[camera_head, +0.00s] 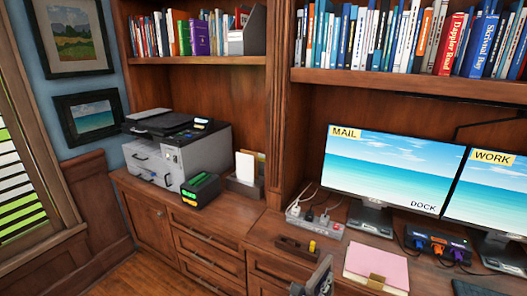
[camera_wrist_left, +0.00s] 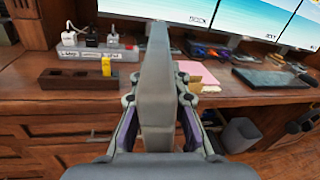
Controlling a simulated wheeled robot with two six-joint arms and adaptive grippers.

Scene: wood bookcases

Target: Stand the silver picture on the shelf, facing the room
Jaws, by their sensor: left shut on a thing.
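In the left wrist view my left gripper (camera_wrist_left: 157,101) is shut on a tall, grey-silver slab (camera_wrist_left: 156,62), seen nearly edge-on; I take it to be the silver picture. Its picture face cannot be made out. In the head view the gripper (camera_head: 315,285) is at the bottom edge, in front of the desk, with part of the silver picture (camera_head: 321,274) showing and the rest cut off. The left bookshelf (camera_head: 195,60) holds books at its left and a grey file holder at its right. The right bookshelf (camera_head: 400,84) is packed with books. My right gripper is not in view.
The desk holds a power strip (camera_head: 314,222), a dark wooden block (camera_head: 300,248), a pink notebook (camera_head: 376,267), monitors (camera_head: 391,170) and a dock (camera_head: 437,243). A printer (camera_head: 178,150) and a green-topped black box (camera_head: 200,190) stand on the left cabinet. Framed pictures (camera_head: 92,116) hang left.

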